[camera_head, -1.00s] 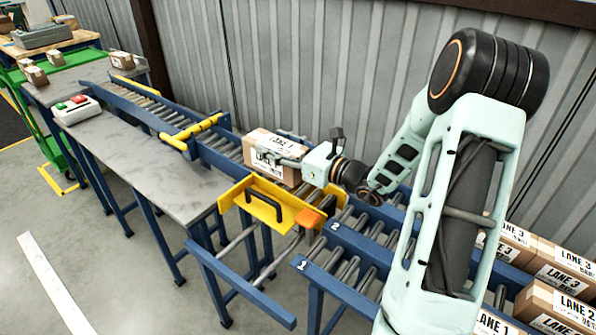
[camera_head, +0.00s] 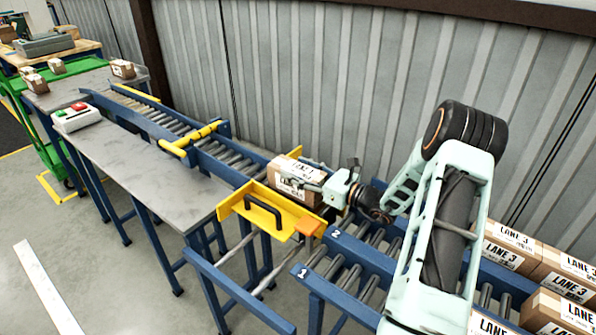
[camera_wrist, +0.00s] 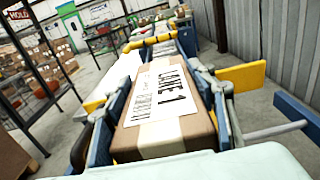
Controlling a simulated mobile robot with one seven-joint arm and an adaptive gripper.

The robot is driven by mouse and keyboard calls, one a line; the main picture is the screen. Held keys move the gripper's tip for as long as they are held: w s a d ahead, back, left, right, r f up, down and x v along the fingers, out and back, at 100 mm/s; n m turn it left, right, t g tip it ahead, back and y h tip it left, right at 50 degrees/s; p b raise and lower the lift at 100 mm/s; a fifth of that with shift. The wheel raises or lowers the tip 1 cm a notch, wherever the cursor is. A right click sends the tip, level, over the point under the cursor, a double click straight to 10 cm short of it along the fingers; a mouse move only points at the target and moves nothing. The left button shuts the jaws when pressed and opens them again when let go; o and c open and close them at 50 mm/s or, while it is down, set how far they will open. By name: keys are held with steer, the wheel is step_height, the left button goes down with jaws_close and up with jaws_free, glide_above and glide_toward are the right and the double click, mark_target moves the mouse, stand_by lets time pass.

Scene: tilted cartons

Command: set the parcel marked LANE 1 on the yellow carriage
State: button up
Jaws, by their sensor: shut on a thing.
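The brown parcel (camera_head: 291,170) is in my gripper, over the yellow carriage. In the wrist view the parcel (camera_wrist: 165,135) fills the middle, and its white label reads LANE 1. My gripper (camera_head: 302,184) reaches in from the right and is shut on the parcel, one finger on each side. The yellow carriage (camera_head: 235,204) has a dark handle on its front plate and an orange block at its right corner. I cannot tell whether the parcel touches the carriage bed.
Roller lanes marked 1 and 2 (camera_head: 335,258) lie right of the carriage. LANE 3 cartons (camera_head: 514,240) are stacked at the far right. A yellow bar (camera_head: 196,137) crosses the conveyor at left. A grey table (camera_head: 150,172) with a button box (camera_head: 75,116) stands left. A corrugated wall is behind.

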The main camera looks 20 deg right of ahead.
steer(key=shift+r, duration=0.15)
steer(key=shift+f+b, duration=0.45)
steer(key=shift+f, duration=0.2)
steer(key=o, duration=1.5)
steer(key=shift+c, duration=0.2)
steer(key=shift+r, duration=0.1)
steer(key=shift+r+p, duration=0.35)
steer(key=shift+p, duration=0.05)
steer(key=v, duration=1.2)
steer(key=shift+s+r+p, duration=0.1)
steer(key=shift+r+p, duration=0.05)
steer(key=shift+p, duration=0.25)
steer(key=shift+a, duration=0.15)
